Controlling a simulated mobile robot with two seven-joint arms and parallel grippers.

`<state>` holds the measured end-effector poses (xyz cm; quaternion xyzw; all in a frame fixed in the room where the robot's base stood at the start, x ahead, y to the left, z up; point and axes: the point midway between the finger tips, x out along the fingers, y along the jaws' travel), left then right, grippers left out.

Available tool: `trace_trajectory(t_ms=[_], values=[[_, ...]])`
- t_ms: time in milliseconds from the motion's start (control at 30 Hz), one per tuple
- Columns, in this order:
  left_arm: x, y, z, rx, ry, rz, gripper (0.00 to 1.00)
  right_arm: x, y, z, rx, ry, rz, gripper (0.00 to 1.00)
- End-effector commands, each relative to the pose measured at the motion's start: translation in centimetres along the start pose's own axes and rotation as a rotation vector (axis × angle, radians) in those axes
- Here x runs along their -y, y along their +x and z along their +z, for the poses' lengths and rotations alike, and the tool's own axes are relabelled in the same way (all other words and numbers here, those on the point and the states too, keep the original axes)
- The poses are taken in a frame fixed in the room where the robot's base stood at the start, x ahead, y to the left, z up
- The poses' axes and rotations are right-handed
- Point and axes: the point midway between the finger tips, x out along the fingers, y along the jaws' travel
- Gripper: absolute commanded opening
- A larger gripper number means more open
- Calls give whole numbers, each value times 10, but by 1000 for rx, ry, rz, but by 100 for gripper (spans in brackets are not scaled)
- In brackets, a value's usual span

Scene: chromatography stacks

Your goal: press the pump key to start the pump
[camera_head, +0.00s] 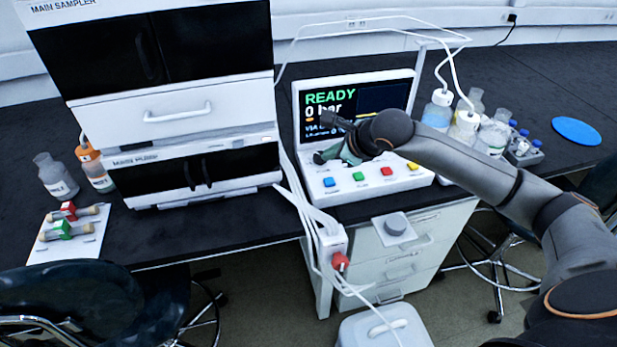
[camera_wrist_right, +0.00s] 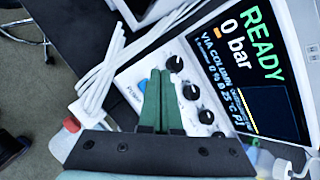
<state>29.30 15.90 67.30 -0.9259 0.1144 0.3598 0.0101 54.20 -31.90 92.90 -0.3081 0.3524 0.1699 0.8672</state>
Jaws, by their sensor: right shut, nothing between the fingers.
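The control unit (camera_head: 390,187) stands on the bench with a tilted screen (camera_head: 350,110) reading "READY" and "0 bar". Its sloped front carries a blue key (camera_head: 329,182), a green key (camera_head: 358,176), a red key (camera_head: 386,171) and a yellow key (camera_head: 412,166). Contact cannot be told. My left gripper is not in view.
A stacked sampler and pump (camera_head: 195,165) stand left of the unit. Bottles (camera_head: 466,125) stand to the right, with a blue disc (camera_head: 575,131) beyond. Black knobs (camera_wrist_right: 190,92) line the panel. White cables (camera_head: 305,195) hang over the bench edge.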

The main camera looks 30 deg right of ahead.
Motion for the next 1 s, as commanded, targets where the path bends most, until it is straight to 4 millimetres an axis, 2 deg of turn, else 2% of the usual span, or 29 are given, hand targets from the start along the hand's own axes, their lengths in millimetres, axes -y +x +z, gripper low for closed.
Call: trace_trajectory(t_ms=[100,267,667,1000], values=[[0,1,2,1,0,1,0,21,-5,-6,-36,-36,-70,0],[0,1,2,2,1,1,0,30,-8,-7,-49,-50,-99,0],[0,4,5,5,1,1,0,26,-3,-11,-49,-48,-95,0],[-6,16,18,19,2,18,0,6,30,-37,-49,-47,-93,0]])
